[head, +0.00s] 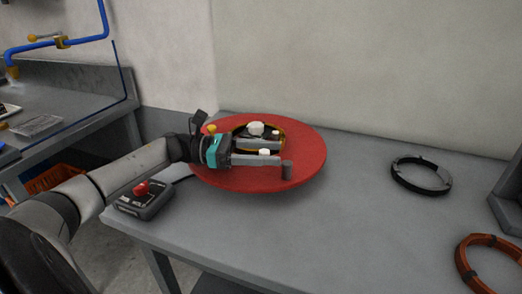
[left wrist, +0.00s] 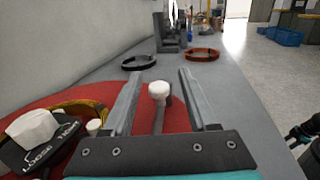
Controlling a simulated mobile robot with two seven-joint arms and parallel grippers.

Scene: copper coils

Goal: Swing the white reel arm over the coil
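The red round reel plate (head: 310,150) lies on the grey table, with a black and yellow ring at its middle. A white knob (head: 256,128) stands there; in the left wrist view its dark base reads LOOSE and TIGHT. My left gripper (head: 283,151) reaches over the plate from the left, open. A white-capped piece (left wrist: 158,90) shows between its two fingers, apart from both. A grey post (head: 286,170) stands near the fingertips. I cannot make out the full white reel arm; the gripper hides part of it.
A black coil (head: 421,176) and a copper coil (head: 484,262) lie on the right of the table (head: 340,230). A control box with a red button (head: 142,190) sits at the front left. A wall stands behind. A dark part, perhaps my right arm, shows in the left wrist view.

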